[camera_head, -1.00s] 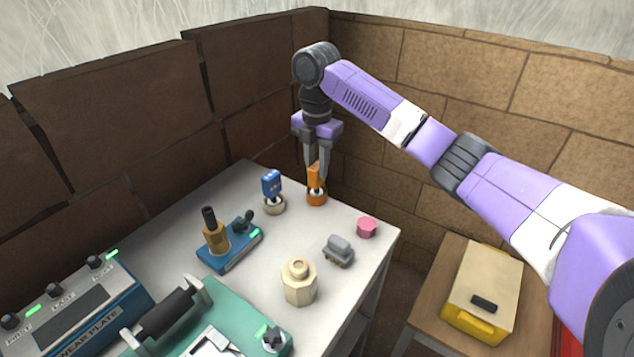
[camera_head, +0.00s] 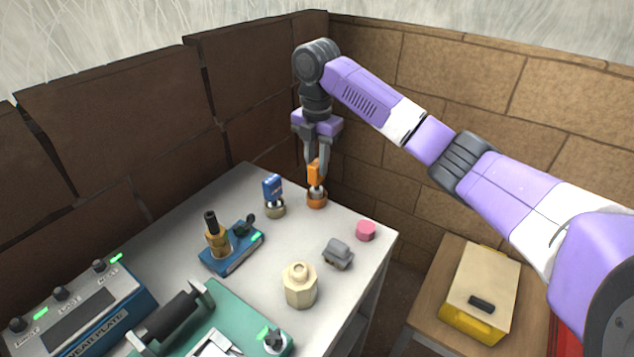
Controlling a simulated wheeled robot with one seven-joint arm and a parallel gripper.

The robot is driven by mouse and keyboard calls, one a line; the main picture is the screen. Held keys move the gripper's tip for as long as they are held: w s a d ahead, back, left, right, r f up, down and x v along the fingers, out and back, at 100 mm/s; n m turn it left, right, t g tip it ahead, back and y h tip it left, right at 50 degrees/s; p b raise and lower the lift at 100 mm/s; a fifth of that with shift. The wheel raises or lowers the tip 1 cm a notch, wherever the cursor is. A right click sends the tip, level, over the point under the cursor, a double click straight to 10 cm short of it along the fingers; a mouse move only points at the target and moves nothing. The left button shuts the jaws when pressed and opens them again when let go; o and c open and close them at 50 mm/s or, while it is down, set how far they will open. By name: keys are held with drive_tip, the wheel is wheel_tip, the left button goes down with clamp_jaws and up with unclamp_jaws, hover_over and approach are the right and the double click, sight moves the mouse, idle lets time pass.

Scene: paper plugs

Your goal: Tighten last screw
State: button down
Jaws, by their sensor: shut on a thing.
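My gripper (camera_head: 317,168) points straight down over the back right part of the white table (camera_head: 352,222). It is shut on an orange tool handle (camera_head: 314,172), which stands upright in a round orange base (camera_head: 317,201). A blue-handled tool (camera_head: 272,187) stands in a beige round base (camera_head: 274,209) just to the left. No separate screw can be made out in this view. The teal plate (camera_head: 245,312) with a black bar handle (camera_head: 172,318) lies at the near edge, partly cut off by the frame.
A blue device (camera_head: 232,255) with a brown cylinder, a cream knobbed jar (camera_head: 299,286), a grey block (camera_head: 338,253) and a pink piece (camera_head: 366,230) stand on the table. A control box (camera_head: 85,310) is at left. Brick walls rise close behind my gripper.

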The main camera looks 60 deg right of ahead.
drive_tip(key=shift+r+p, duration=1.95)
drive_tip(key=shift+r, duration=0.55)
